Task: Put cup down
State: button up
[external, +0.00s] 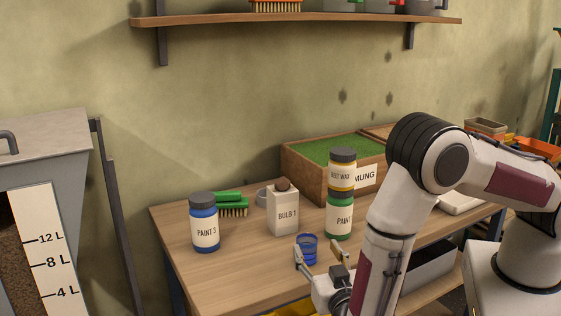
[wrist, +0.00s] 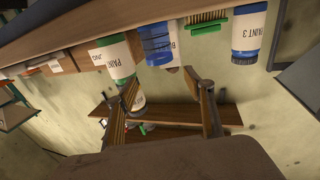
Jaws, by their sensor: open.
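The small blue cup (external: 307,241) stands upright on the wooden table (external: 240,270), near its front and left of my arm. My gripper (external: 319,253) is open beside the cup, with nothing held between its fingers. One finger overlaps the cup's lower left side in the external view. In the wrist view, which is upside down, the cup (wrist: 157,43) shows just past the tips of the spread fingers (wrist: 168,90). Whether a finger touches the cup cannot be told.
A white BULB 1 bottle (external: 284,212) stands behind the cup. A green paint jar (external: 339,217) with a belt wax jar (external: 342,170) on top stands close right. A blue paint jar (external: 204,224) and green brush (external: 232,207) are at left. The table's front left is clear.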

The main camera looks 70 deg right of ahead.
notch_tip(320, 180, up, 17)
jog(key=w+d+r+n+t+y, duration=0.25)
jog(key=w+r+t, duration=0.2)
jog(key=w, duration=0.25)
jog(key=w+d+r+n+t+y, duration=0.25)
jog(key=w+r+t+y, duration=0.2)
jog(key=w, duration=0.35)
jog(key=n+g+y, duration=0.6)
jog(key=n+y, duration=0.7)
jog(key=y, duration=0.2)
send_over(316, 240)
jog(key=s+d, duration=0.2)
notch_tip(316, 240, down, 20)
jog(key=shift+d, duration=0.2)
jog(key=shift+w+f, duration=0.1)
jog(key=shift+f, duration=3.4)
jog(key=shift+w+a, duration=0.1)
